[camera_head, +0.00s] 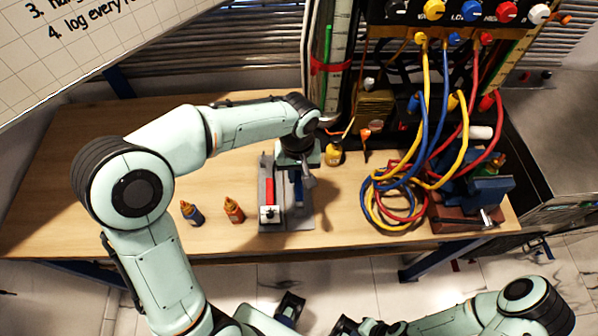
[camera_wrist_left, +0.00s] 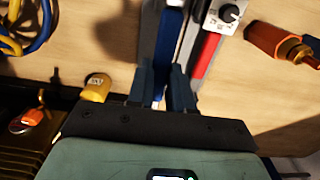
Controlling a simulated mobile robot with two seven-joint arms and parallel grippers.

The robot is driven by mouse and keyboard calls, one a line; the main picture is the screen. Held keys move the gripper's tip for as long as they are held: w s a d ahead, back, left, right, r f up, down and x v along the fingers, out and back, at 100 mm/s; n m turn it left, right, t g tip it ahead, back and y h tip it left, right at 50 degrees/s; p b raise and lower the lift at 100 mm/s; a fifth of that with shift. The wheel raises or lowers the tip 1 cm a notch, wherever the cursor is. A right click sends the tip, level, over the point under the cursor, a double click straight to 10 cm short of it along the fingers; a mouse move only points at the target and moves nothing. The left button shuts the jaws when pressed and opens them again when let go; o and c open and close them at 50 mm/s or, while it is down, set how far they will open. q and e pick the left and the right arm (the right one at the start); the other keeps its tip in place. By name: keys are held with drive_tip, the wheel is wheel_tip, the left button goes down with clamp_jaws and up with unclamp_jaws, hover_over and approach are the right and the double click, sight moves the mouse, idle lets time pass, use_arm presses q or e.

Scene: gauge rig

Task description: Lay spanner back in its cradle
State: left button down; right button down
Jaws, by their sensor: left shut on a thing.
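My left gripper (camera_head: 298,172) points down over the grey cradle plate (camera_head: 298,222) on the wooden bench. In the left wrist view its two dark fingers (camera_wrist_left: 164,88) are shut on a long blue bar, which looks like the spanner (camera_wrist_left: 168,42). I cannot tell whether the spanner touches the cradle. Its near end is hidden by the gripper. The fingers of my right gripper are not clear at the bottom edge.
A yellow bottle (camera_head: 333,154) stands behind right. Coiled coloured hoses (camera_head: 395,200) and a vise (camera_head: 480,195) fill the right side. The bench's left is clear.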

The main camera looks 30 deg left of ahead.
use_arm(q)
drive_tip(key=shift+d, duration=0.1)
drive_tip(key=shift+f+b, duration=1.45)
drive_tip(key=shift+f, duration=0.5)
drive_tip(key=shift+f+b, duration=0.55)
drive_tip(key=shift+f, duration=0.2)
drive_tip(key=shift+f+b, duration=0.55)
drive_tip(key=shift+f, duration=0.25)
drive_tip(key=c, duration=0.9)
unclamp_jaws()
drive_tip(key=shift+c, duration=0.2)
wheel_tip(320, 180, up, 14)
drive_tip(key=shift+f+p, duration=0.25)
drive_tip(key=shift+p, duration=0.9)
